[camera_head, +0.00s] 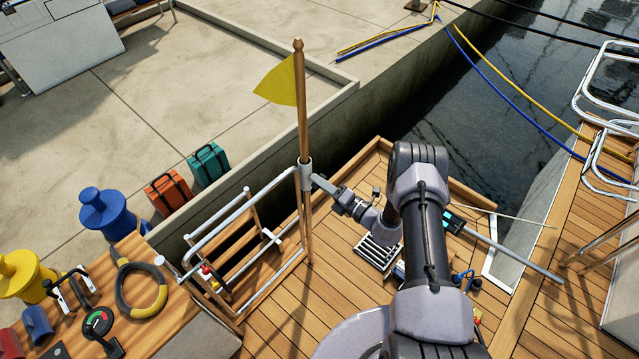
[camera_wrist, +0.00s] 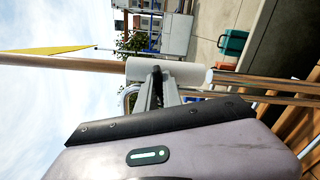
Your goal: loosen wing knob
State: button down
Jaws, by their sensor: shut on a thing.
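A wooden flagpole (camera_head: 302,110) with a yellow pennant (camera_head: 279,82) stands upright in a pale sleeve clamp (camera_head: 306,176) on the white rail. My gripper (camera_head: 320,184) reaches in from the right against the side of the clamp. In the wrist view the clamp (camera_wrist: 188,74) is a white cylinder around the pole (camera_wrist: 70,63), and the gripper (camera_wrist: 157,80) is shut on a small dark piece, the wing knob (camera_wrist: 157,70), at its side. The fingers and my wrist hide most of the knob, so its angle cannot be told.
The white rail (camera_head: 238,210) with wooden steps stands left of my arm. Blue bollard (camera_head: 106,212), orange case (camera_head: 168,193) and teal case (camera_head: 208,164) stand on the quay. Open water lies right.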

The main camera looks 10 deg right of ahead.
jog(key=n+b, duration=0.1)
jog(key=n, duration=0.6)
jog(key=shift+b, duration=0.4)
jog(key=n+b, duration=0.1)
jog(key=n, duration=0.6)
jog(key=c, duration=1.5)
grip_release()
jog(key=shift+s+d, duration=0.1)
